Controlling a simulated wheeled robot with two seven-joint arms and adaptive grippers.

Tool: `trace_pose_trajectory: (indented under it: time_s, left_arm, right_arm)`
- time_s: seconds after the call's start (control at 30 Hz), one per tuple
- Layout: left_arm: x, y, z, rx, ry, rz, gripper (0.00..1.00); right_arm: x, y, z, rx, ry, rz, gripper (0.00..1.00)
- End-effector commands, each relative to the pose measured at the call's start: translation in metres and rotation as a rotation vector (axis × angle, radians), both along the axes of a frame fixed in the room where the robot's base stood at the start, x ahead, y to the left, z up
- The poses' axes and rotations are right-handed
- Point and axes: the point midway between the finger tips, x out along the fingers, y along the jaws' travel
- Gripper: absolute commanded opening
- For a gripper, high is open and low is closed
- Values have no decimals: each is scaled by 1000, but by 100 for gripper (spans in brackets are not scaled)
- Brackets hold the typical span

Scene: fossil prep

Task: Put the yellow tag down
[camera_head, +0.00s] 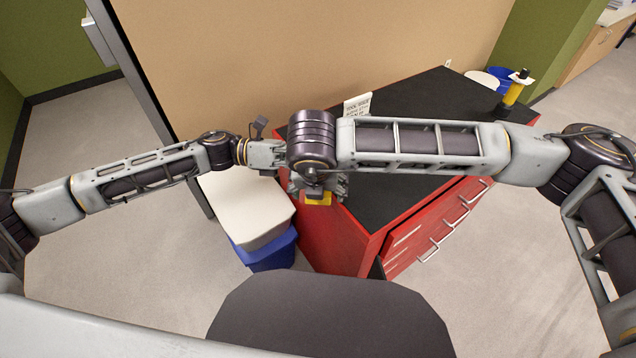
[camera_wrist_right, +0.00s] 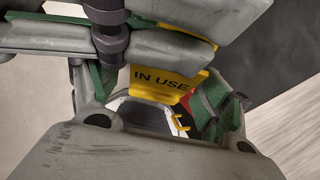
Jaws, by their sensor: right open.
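The yellow tag (camera_wrist_right: 166,84), lettered IN USE, shows in the right wrist view between green-padded grey fingers. In the head view only a small yellow patch of it (camera_head: 318,200) shows below my right gripper (camera_head: 320,186), near the red cabinet's left end. My right gripper (camera_wrist_right: 155,100) is open, with its fingers around the tag. My left gripper (camera_head: 266,154) comes in from the left and meets the right wrist in the picture. Its fingertips are hidden behind it, and I cannot tell whether they hold the tag.
A black worktop (camera_head: 410,205) covers the red cabinet (camera_head: 335,243). A printed sign (camera_head: 357,106) stands at its back. A yellow bottle (camera_head: 514,92) is at the far right end. A white-topped blue bin (camera_head: 270,254) stands on the floor at left. Much of the worktop is clear.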

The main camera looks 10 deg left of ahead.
Motion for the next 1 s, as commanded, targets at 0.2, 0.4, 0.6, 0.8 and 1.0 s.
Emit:
trace_pose_trajectory:
  time_s: [0.2,0.4,0.6,0.8,1.0]
  left_arm:
    - [0,0,0,0,0,0,0]
    - [0,0,0,0,0,0,0]
    - [0,0,0,0,0,0,0]
    - [0,0,0,0,0,0,13]
    - [0,0,0,-1,0,-1,30]
  right_arm:
    - [1,0,-2,-1,-1,0,79]
    - [1,0,-2,-1,-1,-1,72]
    - [1,0,-2,0,-1,-1,46]
    - [1,0,-2,0,-1,-1,26]
    - [1,0,-2,-1,-1,-1,26]
